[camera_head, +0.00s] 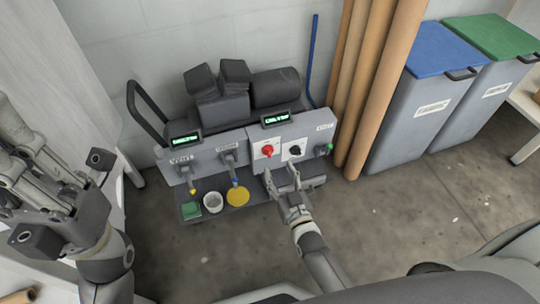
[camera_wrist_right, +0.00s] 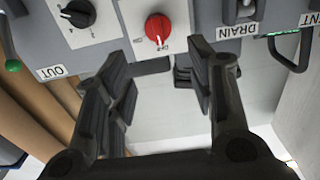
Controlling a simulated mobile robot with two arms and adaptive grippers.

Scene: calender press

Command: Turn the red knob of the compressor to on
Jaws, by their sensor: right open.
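The compressor (camera_head: 205,150) is a grey unit with a front panel, low against the wall. Its red knob (camera_head: 267,150) sits on a white plate in the middle of the panel. In the right wrist view the red knob (camera_wrist_right: 158,27) is at the top centre, upside down, with a white pointer line. My right gripper (camera_head: 284,180) is just below the knob, in front of the panel. Its fingers (camera_wrist_right: 160,80) are apart with nothing between them, and the knob lies beyond the tips. My left gripper (camera_head: 60,200) is at the far left, away from the compressor; its finger gap is unclear.
A black knob (camera_head: 294,151) sits right of the red one, and a green-handled valve (camera_head: 328,149) at the panel's right end. Below are a white cup (camera_head: 213,202) and a yellow disc (camera_head: 238,196). Brown rolls (camera_head: 375,90) and a blue-lidded bin (camera_head: 420,105) stand right.

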